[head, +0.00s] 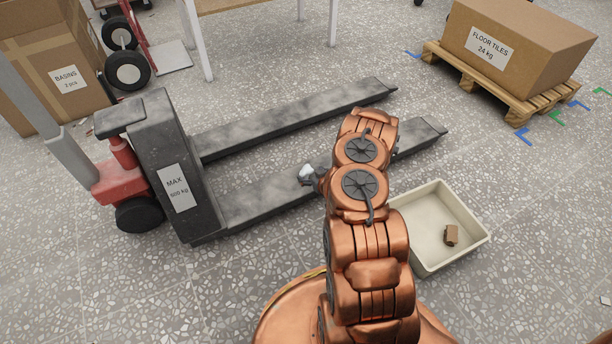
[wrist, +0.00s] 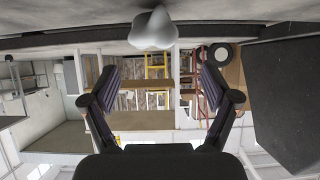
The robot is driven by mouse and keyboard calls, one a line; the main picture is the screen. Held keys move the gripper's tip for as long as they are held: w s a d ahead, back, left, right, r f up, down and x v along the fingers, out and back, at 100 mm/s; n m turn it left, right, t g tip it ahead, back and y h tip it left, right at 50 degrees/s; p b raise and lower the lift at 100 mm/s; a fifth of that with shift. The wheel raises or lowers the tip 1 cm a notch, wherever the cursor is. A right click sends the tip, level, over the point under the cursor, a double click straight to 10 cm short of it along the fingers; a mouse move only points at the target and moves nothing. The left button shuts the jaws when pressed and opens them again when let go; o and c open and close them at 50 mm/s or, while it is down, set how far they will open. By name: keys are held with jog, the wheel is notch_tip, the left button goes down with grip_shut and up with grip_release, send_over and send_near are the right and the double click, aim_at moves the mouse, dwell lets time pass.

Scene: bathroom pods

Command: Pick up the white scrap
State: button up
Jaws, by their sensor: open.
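The white scrap (head: 306,172) is a small crumpled lump at the near fork of the pallet truck, just left of my arm. In the wrist view the white scrap (wrist: 152,30) shows large at the top centre, beyond the fingertips and not between them. In the head view my gripper (head: 317,181) is mostly hidden behind my arm, right beside the scrap.
The pallet truck's body (head: 165,160) stands left, with its far fork (head: 290,118) behind. A cream bin (head: 412,240) holding a brown block (head: 451,235) stands right of my arm. A floor-tile carton (head: 520,45) sits on a pallet at the back right. A basins carton (head: 55,70) stands back left.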

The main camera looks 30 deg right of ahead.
aim_at(307, 171)
jog(key=shift+s+d+f, duration=0.15)
jog(key=shift+f, duration=0.35)
jog(key=shift+w+f+b, duration=0.25)
jog(key=shift+w+b, duration=0.05)
jog(key=shift+d+b+x, duration=0.2)
jog(key=shift+b+x, duration=0.7)
jog(key=shift+x, duration=0.8)
jog(key=shift+d+b+x, duration=0.15)
jog(key=shift+b+x, duration=0.7)
jog(key=shift+x, duration=0.85)
jog(key=shift+r, duration=0.25)
jog(key=c, duration=1.2)
jog(key=shift+o, duration=0.2)
